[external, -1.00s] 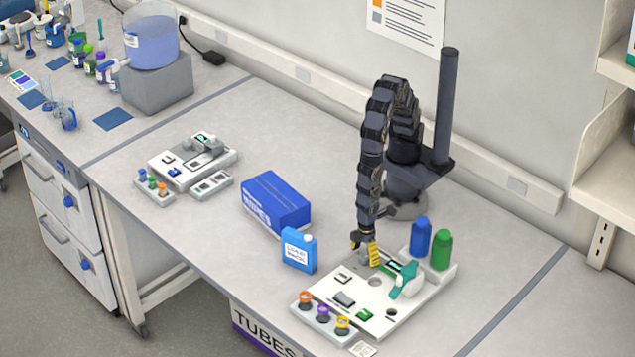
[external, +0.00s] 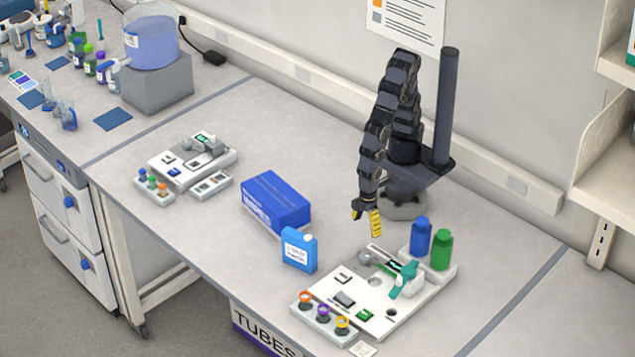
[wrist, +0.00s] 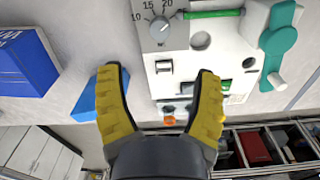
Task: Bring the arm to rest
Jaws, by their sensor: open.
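My gripper (external: 366,222) is open and empty, in the air above the bench behind the near white panel (external: 375,308). Its yellow fingers point down, and no contact with anything shows. In the wrist view my gripper (wrist: 162,100) has its two yellow fingers spread apart, with the white panel (wrist: 236,58) beyond them. The panel carries a grey dial (wrist: 160,28) with printed numbers and a teal handle (wrist: 278,42). The teal handle also shows in the external view (external: 405,280).
A blue wipes box (external: 275,202) and a blue jug (external: 299,250) stand left of the panel. A blue bottle (external: 420,237) and a green bottle (external: 441,250) stand at its back right. A second device (external: 193,160) sits further left.

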